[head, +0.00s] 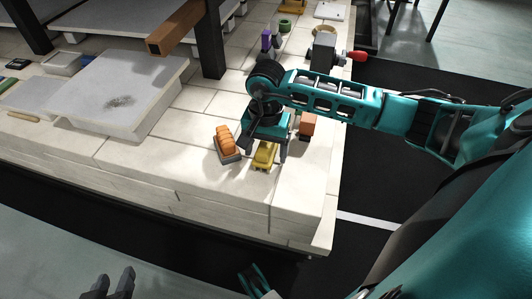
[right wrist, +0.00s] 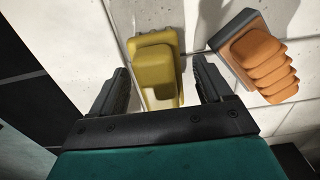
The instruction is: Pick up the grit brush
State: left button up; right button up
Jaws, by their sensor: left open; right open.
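A yellow blocky piece (head: 264,158) lies near the front right corner of the pale brick deck. An orange ribbed piece on a grey base (head: 227,143) lies just left of it. I cannot tell for sure which of them is the grit brush. My right gripper (head: 262,149) is open over the yellow piece. In the right wrist view, the yellow piece (right wrist: 156,75) shows between the two fingers with gaps on both sides, and the orange piece (right wrist: 262,58) lies to the right, outside them. My left gripper (head: 110,284) is open and empty at the bottom left, away from the deck.
A reddish-brown block (head: 308,124) stands right of my right gripper. A pale slab with a dark smudge (head: 125,85) lies at left. A dark post (head: 209,40) with a brown beam (head: 172,30) rises behind. A grey device with a red knob (head: 324,52) is farther back.

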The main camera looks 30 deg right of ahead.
aim_at(265, 143)
pick_arm(q)
jog(key=shift+r, duration=0.15)
pick_arm(e)
jog(key=shift+c, duration=0.3)
pick_arm(q)
jog(key=shift+w+a, duration=0.1)
jog(key=shift+w, duration=0.05)
pick_arm(e)
jog(key=shift+r, duration=0.1)
jog(key=c, duration=1.1)
jog(key=shift+r, duration=0.1)
jog(key=shift+c, duration=0.2)
notch_tip(265, 143, up, 7)
jog(key=shift+w+f+p, duration=0.1)
jog(key=shift+p, duration=1.05)
pick_arm(q)
jog(key=r+p, duration=0.1)
jog(key=a+r+p, duration=0.1)
jog(key=shift+s+a+r+p, duration=0.1)
jog(key=shift+s+a+p, duration=0.1)
jog(key=shift+s+p, duration=0.2)
pick_arm(e)
notch_tip(265, 143, up, 13)
jog(key=o, duration=0.6)
jog(key=shift+c, duration=0.2)
jog(key=c, duration=0.4)
jog(key=shift+a, duration=0.1)
